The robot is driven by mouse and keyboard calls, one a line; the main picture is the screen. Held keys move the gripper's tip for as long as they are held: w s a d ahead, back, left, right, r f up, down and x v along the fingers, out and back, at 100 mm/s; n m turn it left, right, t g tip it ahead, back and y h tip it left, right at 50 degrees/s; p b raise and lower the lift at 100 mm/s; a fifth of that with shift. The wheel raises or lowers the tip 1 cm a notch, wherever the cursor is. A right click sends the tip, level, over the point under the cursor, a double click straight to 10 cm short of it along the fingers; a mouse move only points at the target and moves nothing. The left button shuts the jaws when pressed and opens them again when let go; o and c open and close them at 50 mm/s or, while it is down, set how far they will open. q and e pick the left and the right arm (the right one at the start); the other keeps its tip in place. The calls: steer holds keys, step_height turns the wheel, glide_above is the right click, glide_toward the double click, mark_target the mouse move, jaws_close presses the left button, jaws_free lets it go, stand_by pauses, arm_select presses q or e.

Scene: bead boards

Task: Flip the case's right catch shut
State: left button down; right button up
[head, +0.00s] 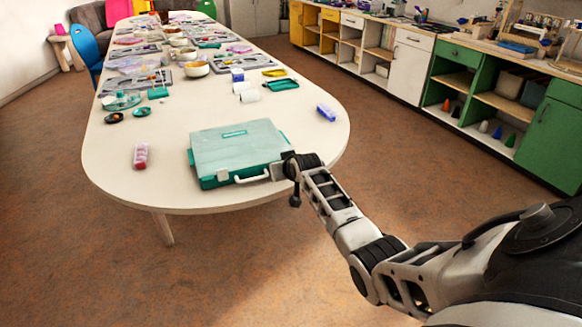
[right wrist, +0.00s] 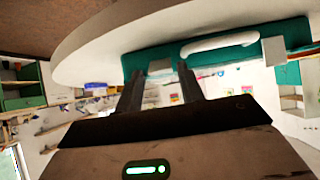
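The teal case (head: 238,146) lies closed on the near end of the white table, its white handle (head: 252,178) on the front side. The left catch (head: 222,175) is a pale tab left of the handle. My right gripper (head: 280,170) is at the case's front right corner and covers the right catch in the head view. In the upside-down right wrist view, the right catch (right wrist: 160,67) is a grey tab just beyond and between the spread fingers (right wrist: 159,86) of my right gripper, with nothing held. I cannot tell the catch's position. My left gripper is out of view.
A small case of pink beads (head: 141,156) lies left of the teal case. A blue object (head: 326,113) lies at the table's right edge. Bead boards and bowls fill the table (head: 110,185) farther back. The floor at the near side is clear.

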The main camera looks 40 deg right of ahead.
steer(key=p+v, duration=0.2)
steer(key=v, duration=1.3)
steer(key=shift+p, duration=0.3)
steer(key=shift+r, duration=0.1)
